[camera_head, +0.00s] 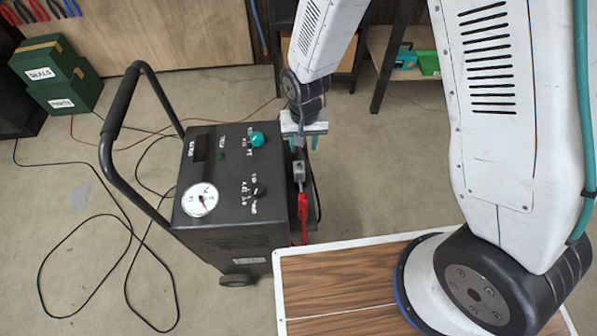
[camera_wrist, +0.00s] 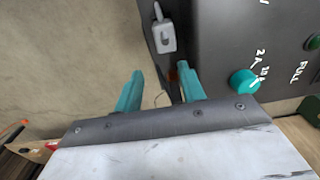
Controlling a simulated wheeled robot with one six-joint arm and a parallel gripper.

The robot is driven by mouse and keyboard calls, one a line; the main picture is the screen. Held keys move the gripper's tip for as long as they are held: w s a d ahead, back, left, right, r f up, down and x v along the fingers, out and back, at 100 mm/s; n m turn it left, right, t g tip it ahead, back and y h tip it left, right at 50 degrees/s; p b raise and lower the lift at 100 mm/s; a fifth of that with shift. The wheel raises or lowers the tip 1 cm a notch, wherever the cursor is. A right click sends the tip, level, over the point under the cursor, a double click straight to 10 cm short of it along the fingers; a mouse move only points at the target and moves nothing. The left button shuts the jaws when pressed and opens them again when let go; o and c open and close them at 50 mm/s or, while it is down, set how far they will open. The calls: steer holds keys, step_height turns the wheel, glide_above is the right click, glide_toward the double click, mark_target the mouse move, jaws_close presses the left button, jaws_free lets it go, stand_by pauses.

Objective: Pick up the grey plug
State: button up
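A small grey block with a narrow stem, which looks like the grey plug (camera_head: 299,172), is at the right side of the dark cart (camera_head: 228,175). The block also shows in the wrist view (camera_wrist: 163,38), beside the cart's edge and beyond my fingertips. My gripper (camera_head: 302,145) hangs at the cart's right side, just behind the plug in the head view. Its two teal fingers are apart in the wrist view (camera_wrist: 160,86), with no plug between them. A small orange-brown part (camera_wrist: 173,76) shows near the right finger. I cannot tell whether the plug sits in a socket.
A red part (camera_head: 303,212) hangs just below the plug. The cart has a teal knob (camera_head: 257,139), a gauge (camera_head: 200,200) and a tall handle (camera_head: 110,135). A wood-topped surface (camera_head: 335,280) is at the front. Cables lie on the floor at left. Green boxes (camera_head: 57,75) stand at back left.

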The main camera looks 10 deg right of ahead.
mark_target(299, 166)
steer(key=f, duration=0.3)
steer(key=s+a+f, duration=0.1)
steer(key=f, duration=0.2)
steer(key=s+f, duration=0.1)
steer(key=f, duration=0.2)
steer(key=shift+a+f, duration=0.2)
steer(key=shift+f, duration=0.6)
jaws_close()
